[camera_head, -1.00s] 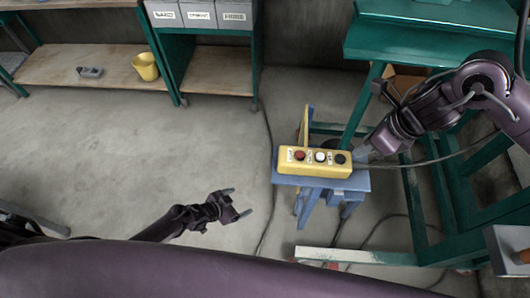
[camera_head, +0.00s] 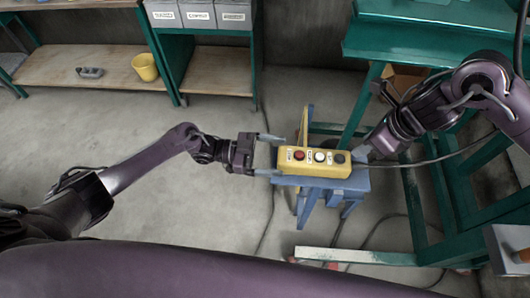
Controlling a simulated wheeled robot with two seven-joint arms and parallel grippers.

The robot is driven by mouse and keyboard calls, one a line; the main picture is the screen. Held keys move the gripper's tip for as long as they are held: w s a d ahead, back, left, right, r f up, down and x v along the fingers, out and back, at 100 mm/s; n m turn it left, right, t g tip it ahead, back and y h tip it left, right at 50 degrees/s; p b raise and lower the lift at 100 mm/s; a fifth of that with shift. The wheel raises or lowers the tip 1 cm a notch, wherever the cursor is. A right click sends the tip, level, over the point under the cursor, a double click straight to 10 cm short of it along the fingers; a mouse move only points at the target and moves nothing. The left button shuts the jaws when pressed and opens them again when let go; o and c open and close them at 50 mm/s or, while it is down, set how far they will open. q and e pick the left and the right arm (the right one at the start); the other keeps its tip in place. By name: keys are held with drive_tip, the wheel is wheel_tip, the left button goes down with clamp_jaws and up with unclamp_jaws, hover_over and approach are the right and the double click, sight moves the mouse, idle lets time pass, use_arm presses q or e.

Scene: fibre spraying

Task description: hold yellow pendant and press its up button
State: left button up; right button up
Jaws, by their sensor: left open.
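The yellow pendant (camera_head: 315,171) lies on a small blue stool (camera_head: 352,181). Its top face carries a red button (camera_head: 299,155), a white button (camera_head: 320,156) and a dark button (camera_head: 340,158), with small labels too small to read. My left gripper (camera_head: 268,155) is open at the pendant's left end, one finger above and one below that end in the picture. I cannot tell whether the fingers touch it. My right gripper (camera_head: 364,154) is at the pendant's right end, by the cable; its fingertips are partly hidden and its opening is unclear.
A green frame bench (camera_head: 425,45) stands at the right. Green shelving with grey labelled bins (camera_head: 198,14) and a yellow cup (camera_head: 145,67) is at the back left. Cables lie on the floor by the stool. The grey floor at left is clear.

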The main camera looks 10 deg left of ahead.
sight(294, 155)
use_arm(q)
drive_tip(key=d, duration=0.5)
drive_tip(key=shift+w+d, duration=0.15)
drive_tip(key=shift+w, duration=0.15)
drive_tip(key=c, duration=1.3)
use_arm(e)
clamp_jaws()
idle(0.7)
